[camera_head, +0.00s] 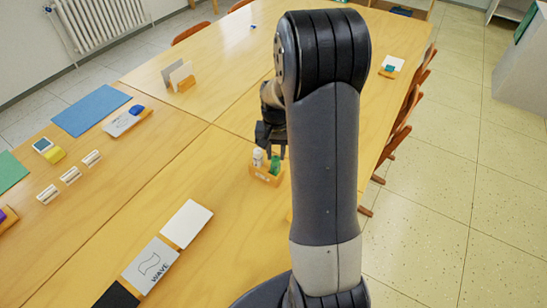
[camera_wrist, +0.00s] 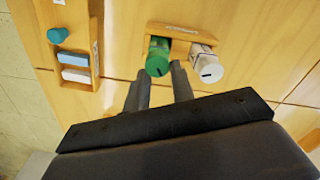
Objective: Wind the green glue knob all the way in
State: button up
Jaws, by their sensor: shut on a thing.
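The green glue stick (camera_wrist: 158,59) stands in a small wooden holder (camera_wrist: 180,31), with its round green knob toward the wrist camera. A white glue stick (camera_wrist: 206,66) stands beside it in the same holder. My gripper (camera_wrist: 162,76) has its two fingers on either side of the green knob, shut on it. In the head view my gripper (camera_head: 270,150) is low over the holder (camera_head: 262,176), and the green stick (camera_head: 275,165) and white stick (camera_head: 257,157) show just under it. How far the knob is turned cannot be told.
A wooden tray (camera_wrist: 97,49) with a teal knob-like piece and two blocks lies left of the holder in the wrist view. A white card (camera_head: 187,223) and a WAVE card (camera_head: 151,266) lie on the table. Upright cards (camera_head: 180,75) stand farther back.

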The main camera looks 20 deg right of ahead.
jog(key=n, duration=0.5)
jog(key=o, duration=1.5)
jog(key=m, duration=0.5)
jog(key=shift+m, duration=0.3)
jog(key=m, duration=0.5)
jog(key=shift+m, duration=0.3)
jog(key=shift+w+d, duration=0.25)
jog(key=shift+d, duration=0.4)
jog(key=shift+w+d, duration=0.25)
jog(key=shift+d, duration=0.4)
jog(key=shift+c, duration=0.3)
